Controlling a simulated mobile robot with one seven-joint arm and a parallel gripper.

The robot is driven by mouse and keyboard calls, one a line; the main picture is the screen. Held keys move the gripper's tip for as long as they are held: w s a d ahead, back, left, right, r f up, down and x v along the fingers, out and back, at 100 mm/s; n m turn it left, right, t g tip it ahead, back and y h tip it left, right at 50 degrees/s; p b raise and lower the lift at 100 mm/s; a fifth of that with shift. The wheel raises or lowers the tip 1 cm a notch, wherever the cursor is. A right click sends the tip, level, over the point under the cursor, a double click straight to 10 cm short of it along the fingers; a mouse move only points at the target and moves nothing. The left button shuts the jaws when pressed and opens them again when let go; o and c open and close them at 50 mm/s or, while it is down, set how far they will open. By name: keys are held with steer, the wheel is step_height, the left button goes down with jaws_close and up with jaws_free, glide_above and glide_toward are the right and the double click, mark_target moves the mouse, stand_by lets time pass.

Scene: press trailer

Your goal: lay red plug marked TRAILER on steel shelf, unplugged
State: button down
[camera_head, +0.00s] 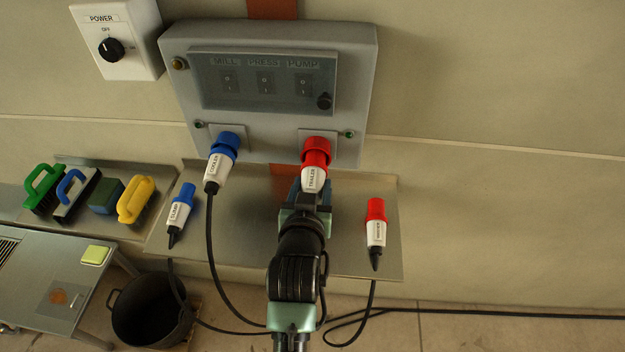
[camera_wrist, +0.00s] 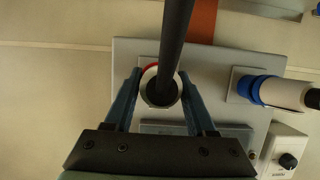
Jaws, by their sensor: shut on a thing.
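The red plug marked TRAILER (camera_head: 314,166) sits in the right socket of the grey panel (camera_head: 352,95), its white labelled body pointing down. My gripper (camera_head: 313,192) is shut on the lower white body of this plug. In the wrist view the fingers (camera_wrist: 160,92) stand on both sides of the plug's round end (camera_wrist: 148,90), with a dark cable coming toward the camera. The steel shelf (camera_head: 340,240) runs below the panel, partly hidden by my arm. Another red plug (camera_head: 376,222) lies on its right part.
A blue plug (camera_head: 222,158) sits in the left socket, its cable hanging over the shelf; a blue plug (camera_head: 181,208) lies at the shelf's left. Brushes and a sponge (camera_head: 105,196) lie further left. A black bucket (camera_head: 146,312) stands below. Bare shelf shows between the loose plugs.

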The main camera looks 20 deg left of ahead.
steer(key=s+d+p, duration=0.1)
steer(key=s+p, duration=0.1)
steer(key=s, duration=0.3)
steer(key=shift+s+d, duration=0.35)
steer(key=shift+s, duration=0.05)
stand_by(0.7)
